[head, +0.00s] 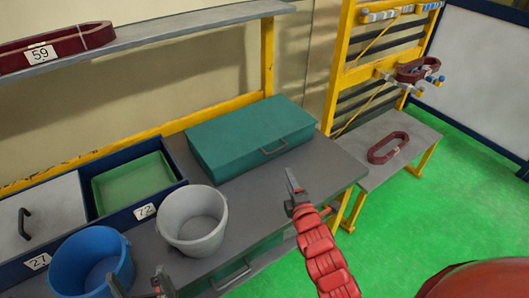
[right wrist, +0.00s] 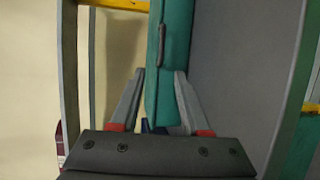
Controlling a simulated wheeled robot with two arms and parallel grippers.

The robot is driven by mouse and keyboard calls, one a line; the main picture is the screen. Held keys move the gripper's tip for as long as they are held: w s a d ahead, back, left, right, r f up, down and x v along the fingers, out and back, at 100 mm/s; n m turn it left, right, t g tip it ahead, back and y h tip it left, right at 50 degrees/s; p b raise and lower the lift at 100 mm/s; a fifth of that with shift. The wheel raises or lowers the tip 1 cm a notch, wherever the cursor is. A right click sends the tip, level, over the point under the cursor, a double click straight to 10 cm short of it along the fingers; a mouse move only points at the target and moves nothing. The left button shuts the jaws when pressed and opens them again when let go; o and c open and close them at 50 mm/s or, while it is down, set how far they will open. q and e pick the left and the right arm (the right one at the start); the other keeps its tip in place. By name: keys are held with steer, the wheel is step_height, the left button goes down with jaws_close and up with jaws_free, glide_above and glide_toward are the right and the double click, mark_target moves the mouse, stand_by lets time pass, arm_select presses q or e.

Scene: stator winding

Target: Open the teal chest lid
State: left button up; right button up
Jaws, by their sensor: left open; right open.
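The teal chest (head: 250,132) sits on the grey workbench against the back wall. Its lid looks shut, and a dark handle (head: 274,147) is on its front side. My right gripper (head: 292,182) is in front of the chest and a little right of the handle, apart from it. In the right wrist view the chest (right wrist: 176,75) and its handle (right wrist: 161,46) appear turned on end beyond the open, empty fingers (right wrist: 157,100). My left gripper (head: 138,284) is open at the bottom edge of the head view, near the blue bucket, and partly cut off.
A grey bucket (head: 192,222) and a blue bucket (head: 92,262) stand on the workbench (head: 316,165) left of my right gripper. Blue-edged bins with a green tray (head: 132,183) lie behind them. A shelf (head: 150,38) runs above. A side bench (head: 398,160) holds a red ring.

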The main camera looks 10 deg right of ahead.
mark_target(277, 149)
steer(key=w+f+p, duration=0.1)
steer(key=w, duration=0.4)
steer(key=w+f+p, duration=0.1)
steer(key=w+p, duration=0.1)
steer(key=w, duration=0.4)
steer(key=w+d+f+p, duration=0.1)
steer(key=w+p, duration=0.1)
steer(key=w, duration=0.3)
steer(key=shift+w, duration=0.35)
steer(key=shift+w+f+p, duration=0.2)
steer(key=shift+f+p, duration=0.05)
steer(key=shift+p, duration=0.05)
jaws_close()
stand_by(0.8)
